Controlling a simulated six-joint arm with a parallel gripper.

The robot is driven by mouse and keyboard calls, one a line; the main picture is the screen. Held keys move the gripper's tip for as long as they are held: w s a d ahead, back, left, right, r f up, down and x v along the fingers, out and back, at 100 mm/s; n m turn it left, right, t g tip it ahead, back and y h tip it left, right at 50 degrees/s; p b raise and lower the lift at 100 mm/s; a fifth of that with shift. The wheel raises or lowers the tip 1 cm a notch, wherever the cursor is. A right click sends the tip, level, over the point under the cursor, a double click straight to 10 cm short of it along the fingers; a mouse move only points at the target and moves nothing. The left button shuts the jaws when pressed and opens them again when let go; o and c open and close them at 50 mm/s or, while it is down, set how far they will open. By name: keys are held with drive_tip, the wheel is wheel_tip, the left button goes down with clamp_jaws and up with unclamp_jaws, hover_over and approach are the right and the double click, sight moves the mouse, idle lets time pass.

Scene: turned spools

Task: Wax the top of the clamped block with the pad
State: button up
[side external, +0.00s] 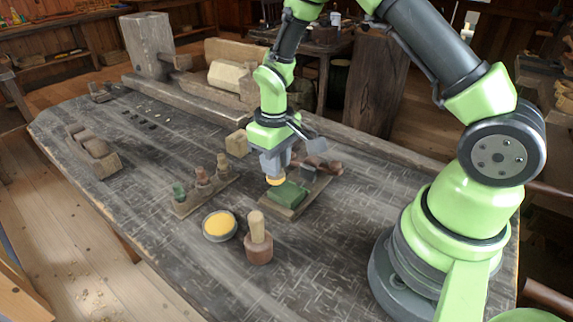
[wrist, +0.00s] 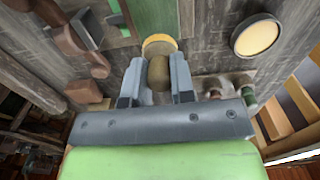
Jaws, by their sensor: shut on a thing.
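My gripper (wrist: 158,80) is shut on the brown knob (wrist: 158,70) of a round pad with a yellow face. In the side view the pad (side external: 275,181) is at the far left corner of the green block (side external: 289,194); I cannot tell whether it touches it. The block lies on a wooden board (side external: 296,211), and its green top also shows beyond the pad in the wrist view (wrist: 153,15). A brown wooden clamp (side external: 330,167) stands behind the block. A round dish of yellow wax (side external: 220,225) sits at the front left, apart from the block.
A turned wooden piece with an upright peg (side external: 258,240) stands right of the wax dish. A rack with several small pegs (side external: 203,183) lies to the left. A small wood block (side external: 237,143) is behind the gripper. The front left tabletop is clear.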

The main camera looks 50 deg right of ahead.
drive_tip(key=shift+w, duration=0.5)
drive_tip(key=shift+s, duration=3.6)
drive_tip(key=shift+w, duration=3.5)
drive_tip(key=shift+s, duration=3.45)
drive_tip(key=shift+w+r, duration=0.1)
drive_tip(key=shift+r, duration=3.2)
drive_tip(key=shift+f, duration=0.2)
